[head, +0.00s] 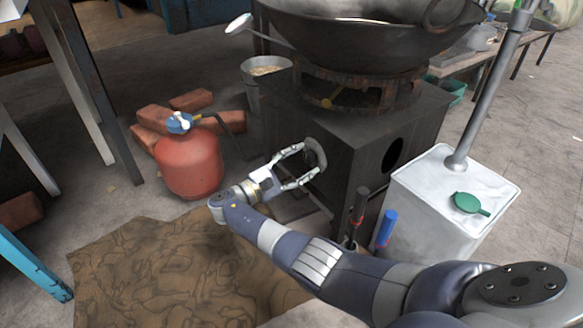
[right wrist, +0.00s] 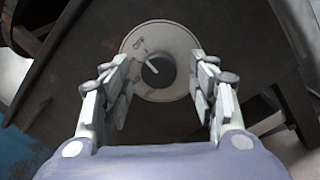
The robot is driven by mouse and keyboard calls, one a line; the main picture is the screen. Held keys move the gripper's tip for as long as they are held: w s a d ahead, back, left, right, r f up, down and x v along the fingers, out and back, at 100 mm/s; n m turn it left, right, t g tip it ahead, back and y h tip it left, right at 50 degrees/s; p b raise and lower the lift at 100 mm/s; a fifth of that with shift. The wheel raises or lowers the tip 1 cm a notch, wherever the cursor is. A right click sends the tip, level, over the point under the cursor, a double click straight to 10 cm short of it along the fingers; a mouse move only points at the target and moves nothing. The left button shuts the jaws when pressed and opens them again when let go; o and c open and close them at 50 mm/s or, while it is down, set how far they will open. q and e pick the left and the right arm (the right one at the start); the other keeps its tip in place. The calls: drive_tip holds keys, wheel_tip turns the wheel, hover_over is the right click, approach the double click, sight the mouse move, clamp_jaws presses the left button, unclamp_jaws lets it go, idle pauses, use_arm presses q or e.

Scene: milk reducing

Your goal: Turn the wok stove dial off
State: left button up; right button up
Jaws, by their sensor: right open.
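The stove dial (right wrist: 159,72) is a dark round knob with a light pointer line on a pale round plate (right wrist: 183,43). Marks show on the plate at the upper left of the knob, and the pointer tilts toward them. In the head view the dial plate (head: 317,153) is on the front face of the dark wok stove (head: 348,165). My right gripper (head: 311,162) is open in front of the dial. In the right wrist view its fingers (right wrist: 163,92) stand either side of the knob; whether they touch it I cannot tell. My left gripper is not in view.
A big wok (head: 370,40) sits on the stove. A red gas cylinder (head: 189,163) and bricks (head: 152,118) stand to the left. A white canister (head: 445,205) with a green cap and a blue-handled item (head: 386,228) are right of my arm. A brown mat (head: 165,270) lies in front.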

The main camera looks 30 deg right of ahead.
drive_tip(key=s+a+f, duration=0.1)
drive_tip(key=a, duration=1)
drive_tip(key=shift+a, duration=0.35)
drive_tip(key=shift+s, duration=0.1)
